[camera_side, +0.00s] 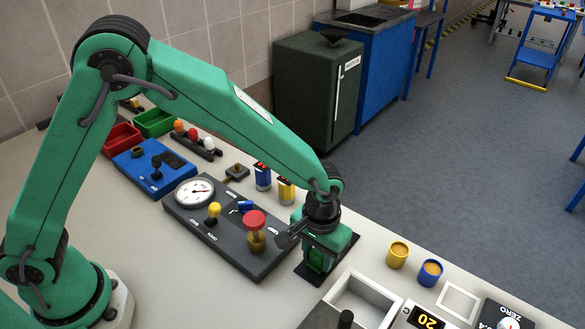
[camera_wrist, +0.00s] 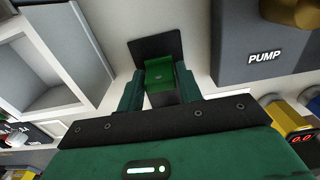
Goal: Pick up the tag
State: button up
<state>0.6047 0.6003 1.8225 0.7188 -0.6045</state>
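My gripper (camera_side: 316,262) points down at the right end of the dark panel, over a black plate (camera_side: 341,259). The wrist view shows its two dark green fingers (camera_wrist: 160,92) apart, with a bright green piece (camera_wrist: 159,72) between them. I cannot tell whether the fingers touch the green piece. No tag is plainly marked, and I cannot tell whether the green piece is the tag. My gripper hides part of the plate in the side view.
The dark panel (camera_side: 215,232) with a gauge, knobs and a red-topped plunger (camera_side: 256,230) stands close to my gripper's left. A white open tray (camera_side: 362,297) is close in front. Yellow (camera_side: 397,255) and blue (camera_side: 430,272) cups stand to the right.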

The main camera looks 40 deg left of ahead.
aim_at(318, 256)
jog(key=c, duration=0.5)
jog(key=shift+r, duration=0.15)
jog(key=shift+r, duration=0.55)
jog(key=r, duration=0.3)
jog(key=shift+s+d+r, duration=0.1)
jog(key=shift+s+d, duration=0.05)
jog(key=shift+s, duration=0.1)
jog(key=s+d+r, duration=0.1)
jog(key=s+r, duration=0.1)
jog(key=s, duration=0.1)
jog(key=s+d+r, duration=0.2)
jog(key=s, duration=0.1)
jog(key=s+d+r, duration=0.1)
jog(key=s+r, duration=0.1)
jog(key=s, duration=0.2)
jog(key=shift+s+d+r, duration=0.1)
jog(key=shift+d+r, duration=0.15)
